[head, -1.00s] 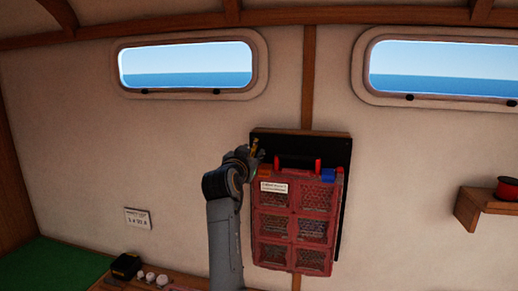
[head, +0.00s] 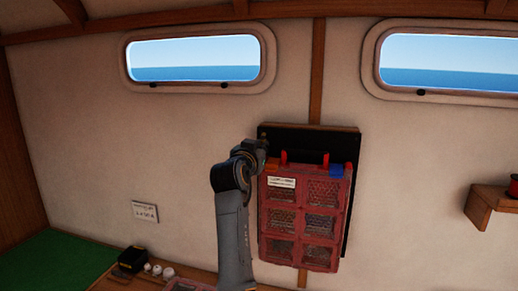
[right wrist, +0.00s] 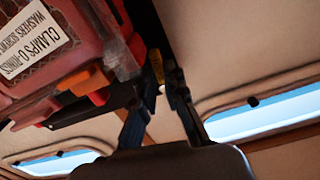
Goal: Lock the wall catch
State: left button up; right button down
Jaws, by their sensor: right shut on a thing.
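A red case (head: 305,215) with clear windowed compartments and a white label hangs against a black board (head: 310,137) on the wall. An orange latch (head: 272,167) and a blue latch (head: 336,170) sit at its top corners. My right gripper (head: 263,145) is at the board's upper left edge, just above the case's corner. In the right wrist view, a small yellow piece (right wrist: 156,68), apparently the wall catch, shows between its fingers (right wrist: 162,72), which are shut on it. The piece's far end and mounting are hidden. My left gripper is out of view.
Two red uprights (head: 284,158) stand at the case's top. A wooden shelf (head: 487,202) with a red spool is at right. A black box (head: 132,259) and small white items are on the bench at lower left.

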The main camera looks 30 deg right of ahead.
jog(key=shift+s+d+n, duration=0.1)
jog(key=shift+n, duration=0.6)
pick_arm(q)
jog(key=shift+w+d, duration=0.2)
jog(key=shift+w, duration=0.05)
pick_arm(e)
jog(key=c, duration=1.4)
grip_release()
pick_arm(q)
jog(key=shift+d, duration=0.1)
pick_arm(e)
jog(key=shift+d+f, duration=0.1)
jog(key=shift+d, duration=0.05)
jog(key=v, duration=0.7)
jog(key=shift+a, duration=0.2)
